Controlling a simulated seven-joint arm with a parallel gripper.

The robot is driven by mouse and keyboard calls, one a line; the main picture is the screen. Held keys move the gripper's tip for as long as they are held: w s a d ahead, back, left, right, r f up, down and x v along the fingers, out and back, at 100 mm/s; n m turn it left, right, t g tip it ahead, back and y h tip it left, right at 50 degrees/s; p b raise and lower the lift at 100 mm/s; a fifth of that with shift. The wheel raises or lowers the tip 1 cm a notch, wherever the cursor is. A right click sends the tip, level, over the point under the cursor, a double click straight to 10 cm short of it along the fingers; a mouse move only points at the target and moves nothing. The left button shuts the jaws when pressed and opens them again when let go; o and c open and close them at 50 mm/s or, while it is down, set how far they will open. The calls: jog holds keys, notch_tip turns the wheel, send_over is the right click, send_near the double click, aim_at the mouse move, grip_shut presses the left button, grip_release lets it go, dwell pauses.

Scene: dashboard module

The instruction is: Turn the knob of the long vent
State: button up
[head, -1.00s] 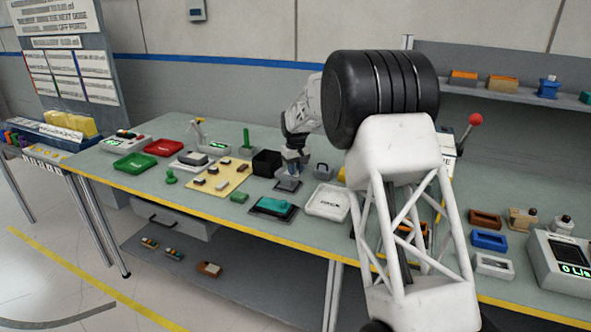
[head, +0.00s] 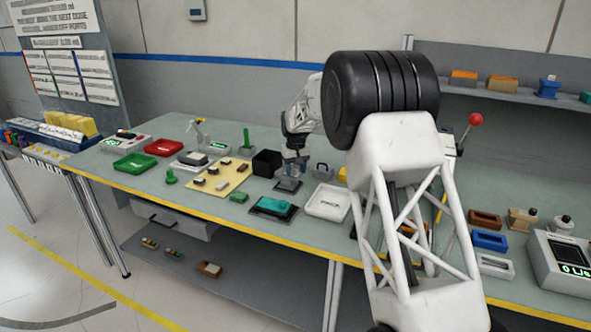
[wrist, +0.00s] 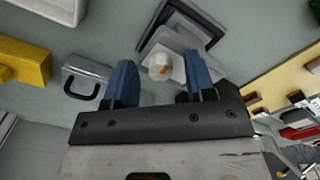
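My gripper (head: 293,168) is above the table, pointing down, in the head view. In the wrist view my gripper (wrist: 158,64) has its two blue fingers apart with nothing held between them. Beyond the fingertips is a light grey piece on a dark-framed base (wrist: 165,33). A small whitish, orange-tinted knob-like part (wrist: 158,70) shows in the gap between the fingers. In the head view this grey piece (head: 287,185) is directly below the gripper, partly hidden by it. I cannot tell whether the fingers touch it, nor confirm that it is the long vent.
A black open box (head: 267,163) stands close to the left of the gripper. A grey piece with a dark handle (wrist: 86,80) and a yellow block (wrist: 27,62) are nearby. A white tray (head: 328,203) and a teal-topped block (head: 273,206) lie toward the front edge.

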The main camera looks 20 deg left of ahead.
aim_at(296, 170)
jog(key=shift+r, duration=3.9)
